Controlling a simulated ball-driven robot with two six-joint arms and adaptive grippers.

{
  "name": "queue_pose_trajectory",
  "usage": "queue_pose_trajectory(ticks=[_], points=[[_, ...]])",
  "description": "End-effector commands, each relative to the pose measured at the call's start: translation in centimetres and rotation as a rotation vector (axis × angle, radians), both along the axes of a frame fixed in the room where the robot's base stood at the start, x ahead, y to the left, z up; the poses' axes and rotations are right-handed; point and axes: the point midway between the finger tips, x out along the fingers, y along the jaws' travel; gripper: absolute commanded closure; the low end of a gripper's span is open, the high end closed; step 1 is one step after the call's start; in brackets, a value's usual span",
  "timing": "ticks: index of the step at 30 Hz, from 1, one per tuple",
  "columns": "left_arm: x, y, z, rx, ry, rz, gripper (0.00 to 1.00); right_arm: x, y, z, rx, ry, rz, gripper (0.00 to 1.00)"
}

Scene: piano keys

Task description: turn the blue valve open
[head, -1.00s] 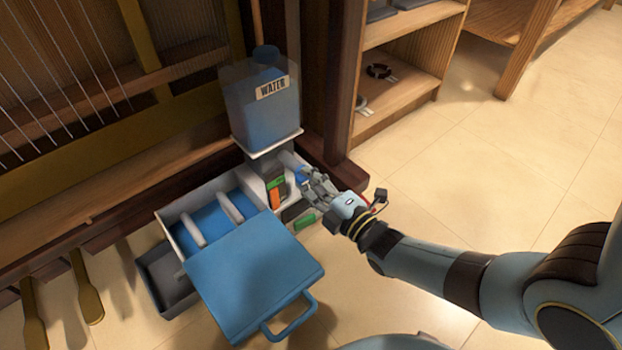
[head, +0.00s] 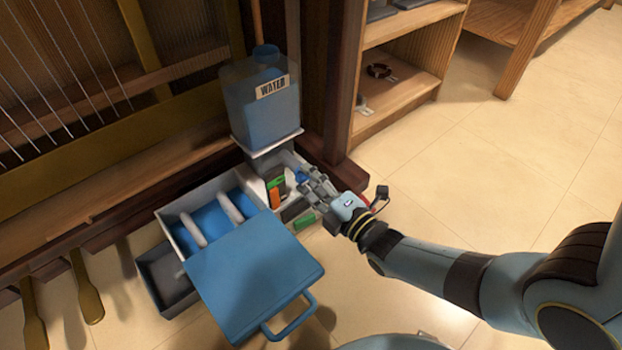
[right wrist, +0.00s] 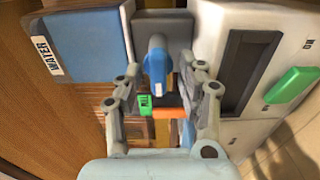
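The blue valve (right wrist: 157,62) shows in the right wrist view as a short blue lever with a pale tip, in front of a grey block beside the water tank. My right gripper (right wrist: 166,72) is open, with one finger on each side of the valve. A gap shows between the valve and each finger. In the head view the valve (head: 301,177) is a small blue patch, partly hidden by my right gripper (head: 312,180). The water tank (head: 265,112), labelled WATER, stands on a white ledge just behind. My left gripper is not in view.
A white unit with a dark slot (right wrist: 246,70) and a green switch (right wrist: 289,85) sits close right of the valve. Green (right wrist: 145,105) and orange (right wrist: 168,113) pieces lie below it. A blue-lidded box (head: 255,275) stands in front. The floor at right is clear.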

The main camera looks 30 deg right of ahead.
Motion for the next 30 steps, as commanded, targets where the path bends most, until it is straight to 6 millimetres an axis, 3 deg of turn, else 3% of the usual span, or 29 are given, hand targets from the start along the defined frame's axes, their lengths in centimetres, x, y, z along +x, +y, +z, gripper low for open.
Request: queue_pose_trajectory(ticks=[10, 22, 30], points=[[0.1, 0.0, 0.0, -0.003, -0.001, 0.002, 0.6, -0.9, -0.1, 0.0, 0.0, -0.001, 0.0, 0.61], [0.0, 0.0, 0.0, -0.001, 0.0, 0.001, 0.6, -9.1, -1.3, 0.0, -0.001, 0.002, 0.001, 0.61], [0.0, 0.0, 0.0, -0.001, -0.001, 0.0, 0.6, -11.8, -1.7, 0.0, 0.001, -0.001, 0.0, 0.61]])
